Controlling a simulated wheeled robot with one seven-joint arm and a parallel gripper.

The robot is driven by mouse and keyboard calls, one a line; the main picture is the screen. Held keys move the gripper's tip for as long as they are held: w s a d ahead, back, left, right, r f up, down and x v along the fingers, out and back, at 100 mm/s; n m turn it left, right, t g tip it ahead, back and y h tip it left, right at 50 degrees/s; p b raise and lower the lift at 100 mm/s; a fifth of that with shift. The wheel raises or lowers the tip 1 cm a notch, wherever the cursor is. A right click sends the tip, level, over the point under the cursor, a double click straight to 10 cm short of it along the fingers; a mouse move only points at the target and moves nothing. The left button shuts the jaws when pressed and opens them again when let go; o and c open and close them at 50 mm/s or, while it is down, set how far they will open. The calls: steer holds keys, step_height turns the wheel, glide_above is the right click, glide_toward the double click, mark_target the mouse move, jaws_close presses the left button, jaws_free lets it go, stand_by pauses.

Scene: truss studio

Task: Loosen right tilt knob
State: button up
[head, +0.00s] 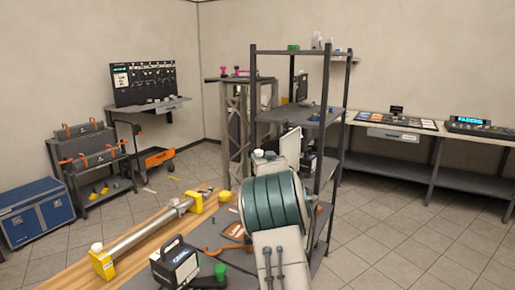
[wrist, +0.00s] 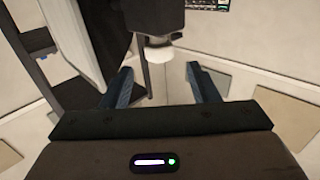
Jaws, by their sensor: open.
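In the wrist view, a pale round knob (wrist: 158,51) sits at the lower end of a dark body (wrist: 157,17). I cannot tell for sure whether it is the right tilt knob. My gripper (wrist: 159,70) is open, with its two blue-grey fingers spread to the left and right of the knob's line. The knob shows between and slightly above the fingertips, and no contact is visible. Nothing is held. In the head view my own arm fills the centre front, and I cannot make out the gripper or the knob there.
A dark shelf rack (head: 300,52) and a truss tower (head: 237,130) stand close beyond my arm. A wooden bench (head: 150,240) with a clamped tube (head: 150,228) and a black box (head: 175,264) is at front left. Floor at the right (head: 370,235) is clear.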

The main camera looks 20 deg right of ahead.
steer(key=shift+w+d+p, duration=0.2)
steer(key=shift+w+p, duration=0.25)
steer(key=shift+w, duration=0.9)
steer(key=shift+w+d+p, duration=0.15)
steer(key=shift+w+p, duration=0.25)
steer(key=shift+w, duration=0.95)
steer(key=shift+w+d+p, duration=0.2)
steer(key=shift+w+p, duration=0.25)
steer(key=shift+w, duration=0.9)
steer(key=c, duration=1)
